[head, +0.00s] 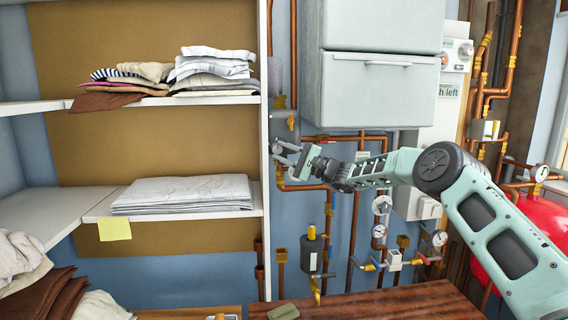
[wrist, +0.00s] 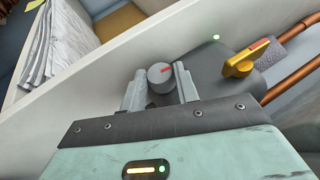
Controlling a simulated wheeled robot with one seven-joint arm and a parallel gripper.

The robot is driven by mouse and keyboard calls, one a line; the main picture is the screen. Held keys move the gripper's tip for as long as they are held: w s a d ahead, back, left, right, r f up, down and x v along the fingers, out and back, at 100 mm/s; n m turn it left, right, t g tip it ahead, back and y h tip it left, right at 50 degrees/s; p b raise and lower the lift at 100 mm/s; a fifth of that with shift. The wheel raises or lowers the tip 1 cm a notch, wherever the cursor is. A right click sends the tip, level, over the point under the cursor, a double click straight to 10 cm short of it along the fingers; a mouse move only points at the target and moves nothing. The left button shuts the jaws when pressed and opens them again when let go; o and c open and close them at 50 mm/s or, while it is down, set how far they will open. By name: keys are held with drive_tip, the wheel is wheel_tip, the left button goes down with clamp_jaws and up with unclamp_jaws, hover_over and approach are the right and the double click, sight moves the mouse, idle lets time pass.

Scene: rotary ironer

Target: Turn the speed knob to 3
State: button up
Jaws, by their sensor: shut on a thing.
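The speed knob (wrist: 160,74) is a round grey knob with a short red mark on its face, seen in the wrist view. The red mark points toward the right and slightly up in that view. My gripper (wrist: 159,88) has one finger on each side of the knob and is shut on it. In the head view my gripper (head: 287,154) is beside the white upright edge of the shelves, and the knob cannot be made out there. I see no readable scale numbers around the knob.
A yellow handle with a red stripe (wrist: 246,60) sits right of the knob, near copper pipes (wrist: 293,78). A small green light (wrist: 216,37) is above. White shelves (head: 180,101) with folded cloth stand left. A wooden top (head: 370,304) lies below.

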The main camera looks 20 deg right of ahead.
drive_tip(key=shift+a+f+m+t+y+b, duration=0.1)
drive_tip(key=shift+f+m+t+y+b, duration=0.45)
drive_tip(key=shift+b, duration=1.85)
drive_tip(key=shift+f+m+t+y+b, duration=0.2)
drive_tip(key=shift+m+t+b, duration=0.5)
drive_tip(key=shift+b, duration=1.65)
drive_tip(key=t+b, duration=0.1)
drive_tip(key=b, duration=0.1)
drive_tip(key=shift+m+b, duration=0.35)
drive_tip(key=shift+a+r+m+t+b, duration=0.1)
drive_tip(key=shift+r+m+t+b, duration=0.15)
drive_tip(key=shift+t+b, duration=0.4)
drive_tip(key=o, duration=1)
drive_tip(key=shift+c, duration=0.2)
drive_tip(key=shift+r+g+y+p, duration=0.2)
drive_tip(key=shift+g+y+p, duration=0.05)
drive_tip(key=shift+g+p, duration=0.1)
